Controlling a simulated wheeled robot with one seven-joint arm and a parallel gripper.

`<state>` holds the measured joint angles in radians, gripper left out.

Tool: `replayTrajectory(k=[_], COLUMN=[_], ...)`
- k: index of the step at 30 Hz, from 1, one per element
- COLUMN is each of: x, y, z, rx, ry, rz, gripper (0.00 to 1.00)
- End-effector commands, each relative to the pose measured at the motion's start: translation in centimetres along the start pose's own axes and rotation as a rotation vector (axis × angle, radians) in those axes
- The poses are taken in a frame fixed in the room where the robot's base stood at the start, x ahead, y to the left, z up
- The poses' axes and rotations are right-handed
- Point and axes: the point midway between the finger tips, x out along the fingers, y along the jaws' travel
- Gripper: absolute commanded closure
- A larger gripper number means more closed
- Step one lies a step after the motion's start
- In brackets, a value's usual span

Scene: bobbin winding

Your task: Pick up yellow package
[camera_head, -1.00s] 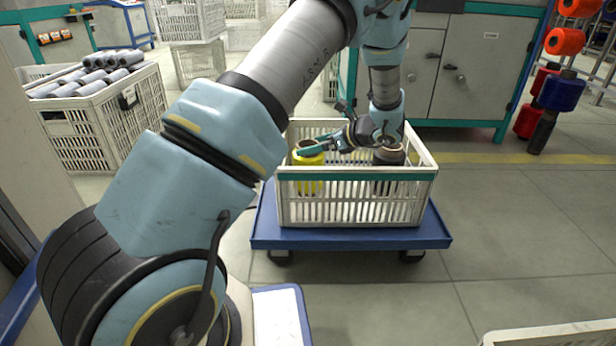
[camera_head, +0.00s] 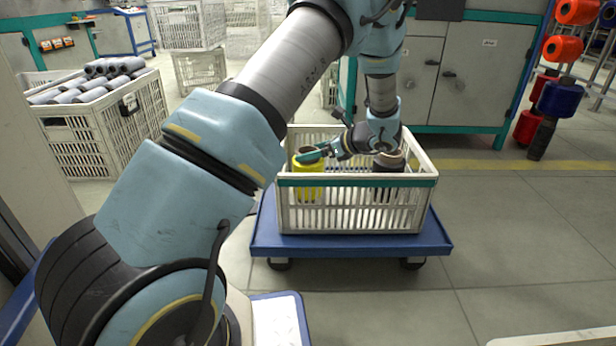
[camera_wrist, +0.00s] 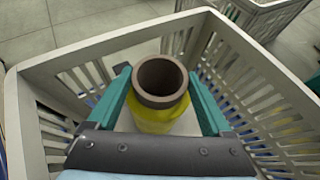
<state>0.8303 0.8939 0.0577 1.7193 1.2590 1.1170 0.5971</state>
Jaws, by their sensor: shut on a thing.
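The yellow package (camera_head: 308,180) is a yellow-wound bobbin with a dark hollow core. It stands upright in the left part of the white crate (camera_head: 357,222). My gripper (camera_head: 311,155) reaches in from the right, at the bobbin's top. In the wrist view the yellow package (camera_wrist: 155,112) sits between the two teal fingers of my gripper (camera_wrist: 161,98), with its open core facing the camera. The fingers are shut on it near the top. Its lower part is hidden behind the crate wall in the head view. I cannot tell whether it touches the crate floor.
A dark bobbin (camera_head: 388,162) stands in the right part of the same crate. The crate rests on a blue wheeled cart (camera_head: 350,243). Crate walls are close around my gripper. A crate of grey bobbins (camera_head: 95,130) stands at left.

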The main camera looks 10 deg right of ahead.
Motion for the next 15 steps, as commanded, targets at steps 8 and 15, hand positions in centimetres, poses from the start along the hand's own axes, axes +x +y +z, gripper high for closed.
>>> replayTrajectory(k=[8, 15], x=[0.0, -0.02], y=[0.02, 0.0], z=[-0.07, -0.01], rx=[0.0, 0.0], ry=[0.001, 0.0], rz=[0.0, 0.0], gripper=[1.0, 1.0])
